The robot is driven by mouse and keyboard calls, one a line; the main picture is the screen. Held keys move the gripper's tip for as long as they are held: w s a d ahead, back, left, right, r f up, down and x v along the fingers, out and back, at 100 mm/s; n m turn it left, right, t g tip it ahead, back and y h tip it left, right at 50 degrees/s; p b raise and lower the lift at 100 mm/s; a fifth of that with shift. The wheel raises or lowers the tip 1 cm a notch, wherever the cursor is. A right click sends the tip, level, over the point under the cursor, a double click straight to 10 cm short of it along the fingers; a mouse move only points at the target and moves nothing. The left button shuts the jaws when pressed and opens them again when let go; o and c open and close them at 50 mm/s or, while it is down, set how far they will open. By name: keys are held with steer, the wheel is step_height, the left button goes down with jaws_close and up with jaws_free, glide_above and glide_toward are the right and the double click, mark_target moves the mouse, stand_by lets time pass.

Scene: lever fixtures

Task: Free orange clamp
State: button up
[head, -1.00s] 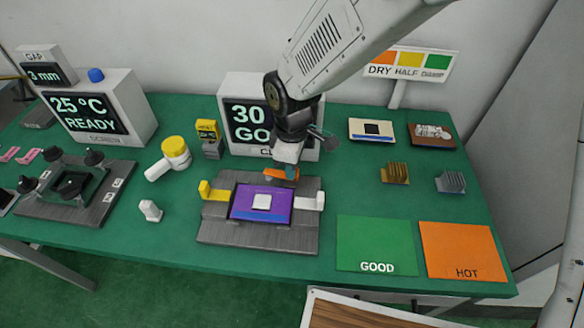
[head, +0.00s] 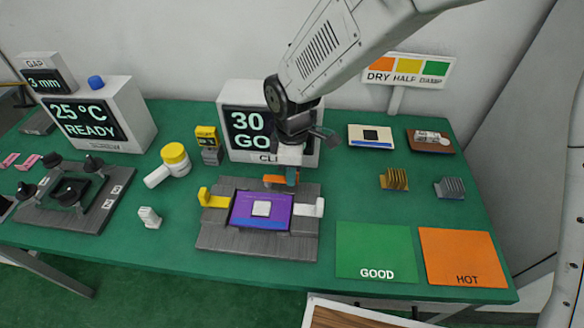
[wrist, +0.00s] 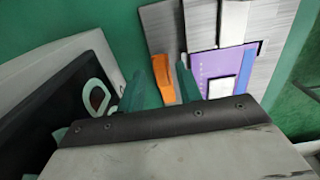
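The orange clamp (head: 281,181) sits at the back edge of the grey fixture plate (head: 215,240), behind the purple card (head: 247,222). The card carries a white square (head: 261,208). A yellow lever (head: 212,198) stands at the card's left and a white lever (head: 309,208) at its right. My gripper (head: 290,178) is down at the clamp and hides part of it. In the wrist view, the clamp (wrist: 163,78) shows between the two teal fingers of my gripper (wrist: 163,88). The fingers are apart, and I see no clear contact with the clamp.
A display box (head: 243,125) stands close behind my gripper. The green GOOD mat (head: 376,245) and orange HOT mat (head: 462,255) lie at right. A white, yellow-capped tool (head: 172,160) and a small white block (head: 149,217) are at left.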

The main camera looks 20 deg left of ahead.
step_height(320, 180, up, 8)
steer(key=shift+f, duration=0.1)
stand_by(0.6)
stand_by(0.3)
steer(key=shift+s+m, duration=0.1)
steer(key=shift+m, duration=0.2)
steer(key=s+d+r+m, duration=0.4)
steer(key=s+d+m, duration=0.1)
steer(key=d, duration=0.8)
steer(key=s+d+r+m+t, duration=0.1)
steer(key=s+d+r+m, duration=0.4)
steer(key=d, duration=0.8)
steer(key=s+d+r+m, duration=0.5)
steer(key=s+d+m, duration=0.2)
steer(key=d, duration=0.6)
steer(key=shift+m, duration=1.2)
